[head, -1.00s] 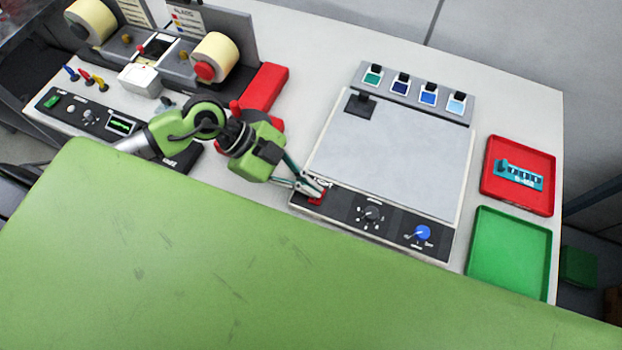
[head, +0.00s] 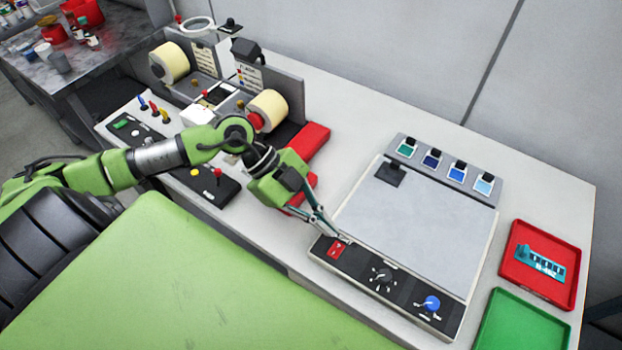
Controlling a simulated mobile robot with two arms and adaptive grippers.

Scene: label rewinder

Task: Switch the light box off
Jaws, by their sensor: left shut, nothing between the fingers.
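The light box (head: 415,232) lies on the white table, with a grey-white panel and a black control strip along its near edge. A red rocker switch (head: 336,248) sits at the left end of that strip. The panel looks grey and shows no clear glow. My left gripper (head: 340,238) is shut and empty, its fingertips just above and beside the far edge of the red switch. I cannot tell whether they touch it. My right gripper is not in view.
A black knob (head: 382,276) and a blue knob (head: 431,303) share the strip. Colour swatches line the box's far edge. A red tray (head: 510,268) with a teal gauge and a green tray (head: 500,330) are at right. The label rewinder (head: 285,85) stands at back left.

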